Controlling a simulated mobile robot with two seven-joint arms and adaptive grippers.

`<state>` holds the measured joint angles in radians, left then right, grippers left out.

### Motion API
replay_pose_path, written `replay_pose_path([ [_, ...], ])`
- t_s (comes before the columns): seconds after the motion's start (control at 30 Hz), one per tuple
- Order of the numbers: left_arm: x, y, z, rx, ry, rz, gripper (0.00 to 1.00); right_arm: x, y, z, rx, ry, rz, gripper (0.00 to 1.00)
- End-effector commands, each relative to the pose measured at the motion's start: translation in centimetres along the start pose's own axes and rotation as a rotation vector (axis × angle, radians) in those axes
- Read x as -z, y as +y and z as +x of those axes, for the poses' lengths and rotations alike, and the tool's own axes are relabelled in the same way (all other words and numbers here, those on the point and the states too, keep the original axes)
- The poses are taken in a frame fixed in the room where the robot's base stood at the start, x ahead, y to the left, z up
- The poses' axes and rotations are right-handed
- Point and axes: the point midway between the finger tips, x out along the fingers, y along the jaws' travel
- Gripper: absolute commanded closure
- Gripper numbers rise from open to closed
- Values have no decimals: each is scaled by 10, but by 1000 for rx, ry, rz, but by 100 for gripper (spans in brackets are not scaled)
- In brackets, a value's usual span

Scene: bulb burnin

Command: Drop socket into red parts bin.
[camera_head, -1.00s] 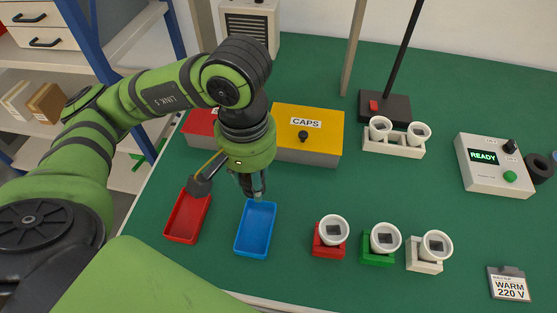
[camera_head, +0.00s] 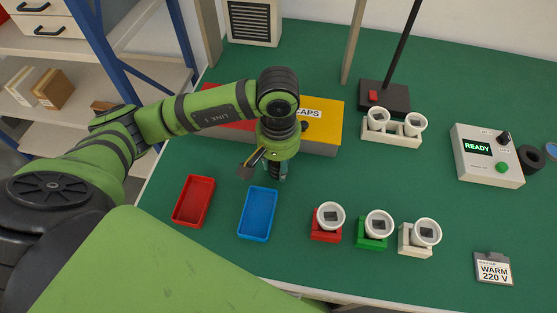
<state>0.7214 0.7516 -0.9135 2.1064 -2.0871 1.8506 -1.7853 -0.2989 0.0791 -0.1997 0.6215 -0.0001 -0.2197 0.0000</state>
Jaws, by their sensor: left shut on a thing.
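The red parts bin (camera_head: 193,201) is a shallow open tray on the green table, left of a matching blue tray (camera_head: 258,213). No contents show in either. My left gripper (camera_head: 281,174) points down beyond the blue tray's upper right corner, in front of the yellow CAPS box. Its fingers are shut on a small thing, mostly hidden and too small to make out. White round sockets sit tilted on a red holder (camera_head: 326,232), a green holder (camera_head: 373,239) and a white holder (camera_head: 414,243). My right gripper is not in view.
The yellow CAPS box (camera_head: 326,128) stands behind my left gripper, with a red box (camera_head: 215,108) to its left. A white double holder (camera_head: 391,131) carries two more sockets. A READY control box (camera_head: 484,160) and a WARM 220 V card (camera_head: 493,268) stand right. Mid-right table is clear.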

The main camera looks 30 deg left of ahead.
Motion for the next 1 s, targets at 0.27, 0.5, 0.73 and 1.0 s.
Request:
replay_pose_path([
  [0.27,0,0,4,0,1,0,91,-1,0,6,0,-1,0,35],
  [0.5,0,0,3,0,0,0,38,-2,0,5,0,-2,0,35],
  [0.73,0,0,2,0,0,0,38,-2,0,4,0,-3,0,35],
  [1.0,2,0,-30,-2,8,1,38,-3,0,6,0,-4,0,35],
])
